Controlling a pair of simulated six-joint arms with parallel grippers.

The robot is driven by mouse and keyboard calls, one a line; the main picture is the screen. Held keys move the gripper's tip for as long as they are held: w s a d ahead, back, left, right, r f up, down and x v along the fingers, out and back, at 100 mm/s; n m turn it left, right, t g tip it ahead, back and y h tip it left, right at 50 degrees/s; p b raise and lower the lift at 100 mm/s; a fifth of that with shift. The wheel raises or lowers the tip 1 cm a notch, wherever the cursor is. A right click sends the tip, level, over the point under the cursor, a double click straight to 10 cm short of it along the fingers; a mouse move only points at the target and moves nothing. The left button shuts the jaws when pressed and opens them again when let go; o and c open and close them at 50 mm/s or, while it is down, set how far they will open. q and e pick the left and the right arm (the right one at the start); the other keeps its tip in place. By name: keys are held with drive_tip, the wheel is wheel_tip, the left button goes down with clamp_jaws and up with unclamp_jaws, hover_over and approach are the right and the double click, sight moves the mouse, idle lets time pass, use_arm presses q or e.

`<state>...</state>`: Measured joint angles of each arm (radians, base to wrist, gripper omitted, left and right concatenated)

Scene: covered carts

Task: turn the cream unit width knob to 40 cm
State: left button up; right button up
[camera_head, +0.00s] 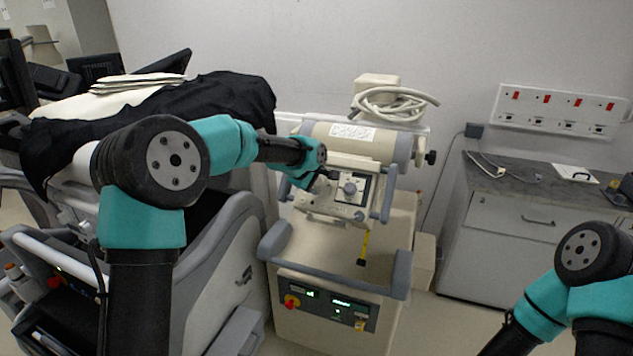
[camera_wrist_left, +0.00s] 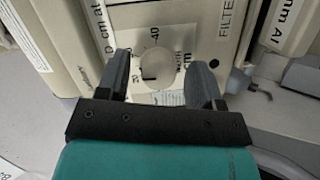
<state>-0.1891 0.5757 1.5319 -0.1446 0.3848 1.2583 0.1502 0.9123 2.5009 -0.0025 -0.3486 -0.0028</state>
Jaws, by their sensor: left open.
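The cream unit (camera_head: 312,212) is the boxy head on a cream cart, with a small control panel on its front. In the left wrist view the width knob (camera_wrist_left: 160,70) is a round, pale knob on a light dial plate. The number 40 stands above it and "cm" to its right; a dark mark shows at its lower left. My left gripper (camera_head: 326,178) is at the panel in the head view. In the left wrist view its open fingers (camera_wrist_left: 160,62) stand on either side of the knob, with nothing clamped. My right gripper is out of view; only its arm shows.
A cart covered in black cloth (camera_head: 235,98) stands left; a grey-topped cabinet (camera_head: 520,228) stands right.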

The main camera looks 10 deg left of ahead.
use_arm(q)
drive_tip(key=c, duration=0.9)
drive_tip(key=shift+m, duration=0.3)
drive_tip(key=m, duration=0.3)
drive_tip(key=shift+m+g+y, duration=0.4)
drive_tip(key=m+y, duration=0.1)
drive_tip(key=m, duration=0.3)
drive_tip(key=shift+g, duration=0.3)
drive_tip(key=m+y, duration=0.1)
drive_tip(key=m, duration=0.3)
drive_tip(key=m+y, duration=0.1)
drive_tip(key=m, duration=0.3)
